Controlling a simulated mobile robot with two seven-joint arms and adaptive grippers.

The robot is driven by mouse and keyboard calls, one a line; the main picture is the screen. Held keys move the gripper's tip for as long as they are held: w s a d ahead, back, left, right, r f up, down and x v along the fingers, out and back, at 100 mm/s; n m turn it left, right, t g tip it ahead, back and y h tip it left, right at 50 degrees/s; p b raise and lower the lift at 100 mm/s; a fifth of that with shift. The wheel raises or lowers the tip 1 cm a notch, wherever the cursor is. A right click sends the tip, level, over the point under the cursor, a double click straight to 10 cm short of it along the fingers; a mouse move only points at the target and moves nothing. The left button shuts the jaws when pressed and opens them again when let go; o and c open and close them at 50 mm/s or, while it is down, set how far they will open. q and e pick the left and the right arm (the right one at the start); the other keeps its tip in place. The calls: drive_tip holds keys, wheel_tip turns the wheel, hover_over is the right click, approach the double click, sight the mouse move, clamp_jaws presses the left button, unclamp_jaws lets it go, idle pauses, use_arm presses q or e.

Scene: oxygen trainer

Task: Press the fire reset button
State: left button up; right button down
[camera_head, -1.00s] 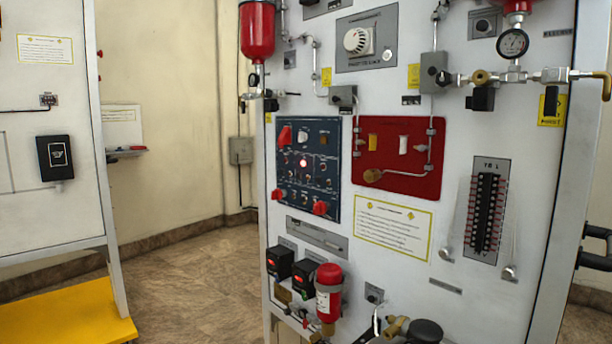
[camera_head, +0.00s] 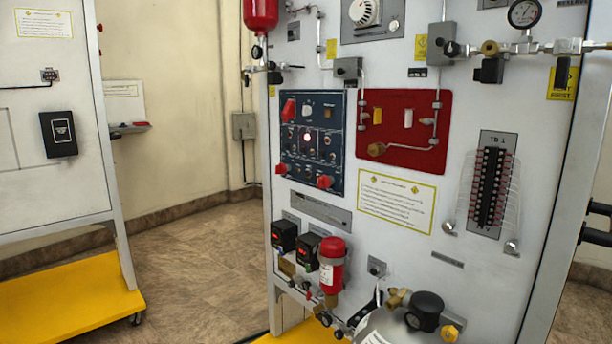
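A white trainer panel (camera_head: 395,262) stands on the right half of the view. The labels are too small to read, so I cannot tell which part is the fire reset button. Neither of my grippers is in view.
A gas cylinder (camera_head: 385,325) and a red bottle (camera_head: 331,265) are at the panel's lower front. Pipes and a gauge (camera_head: 524,13) stick out at the upper right. Another white panel on a yellow base (camera_head: 70,298) stands at left. Tiled floor (camera_head: 200,270) between them is clear.

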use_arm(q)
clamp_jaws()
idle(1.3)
